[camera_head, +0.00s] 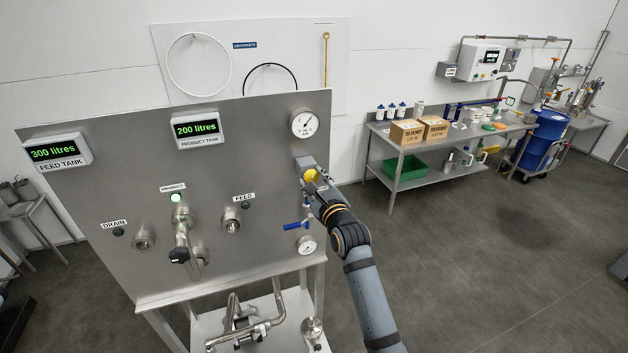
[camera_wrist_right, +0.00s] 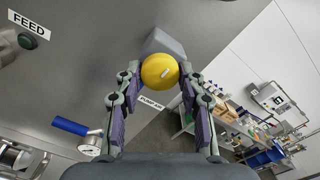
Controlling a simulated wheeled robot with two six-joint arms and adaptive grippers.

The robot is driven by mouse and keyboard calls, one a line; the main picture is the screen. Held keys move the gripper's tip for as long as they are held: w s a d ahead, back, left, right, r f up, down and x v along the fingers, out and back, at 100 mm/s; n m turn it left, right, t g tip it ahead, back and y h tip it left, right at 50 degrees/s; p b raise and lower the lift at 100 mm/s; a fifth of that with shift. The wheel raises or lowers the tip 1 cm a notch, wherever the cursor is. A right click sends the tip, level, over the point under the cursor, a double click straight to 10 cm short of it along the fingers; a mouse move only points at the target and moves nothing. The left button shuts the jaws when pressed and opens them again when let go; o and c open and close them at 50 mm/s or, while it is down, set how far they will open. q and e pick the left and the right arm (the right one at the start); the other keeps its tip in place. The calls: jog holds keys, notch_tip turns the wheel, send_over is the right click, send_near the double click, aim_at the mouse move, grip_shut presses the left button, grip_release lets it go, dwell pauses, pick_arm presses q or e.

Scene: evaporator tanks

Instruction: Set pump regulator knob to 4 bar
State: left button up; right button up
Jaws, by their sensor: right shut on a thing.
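My right gripper (camera_wrist_right: 152,84) is shut on the knob, one finger on each side. In the head view the knob (camera_head: 310,175) is partly covered by my right gripper (camera_head: 313,178). A round pressure gauge (camera_head: 304,123) is above it; its scale is too small to read. A label reading PUMP AIR (camera_wrist_right: 151,103) is below the knob in the wrist view. My left gripper is not in view.
A blue-handled valve (camera_head: 293,226) and a lower gauge (camera_head: 307,245) are below the knob. A black-handled product valve (camera_head: 180,250) is to the left. A workbench with boxes (camera_head: 407,132) stands at the back right. The floor between is clear.

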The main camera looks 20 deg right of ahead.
jog(key=shift+f, duration=0.1)
jog(key=o, duration=1.2)
jog(key=shift+c, duration=0.2)
jog(key=s, duration=1.2)
jog(key=shift+d, duration=0.2)
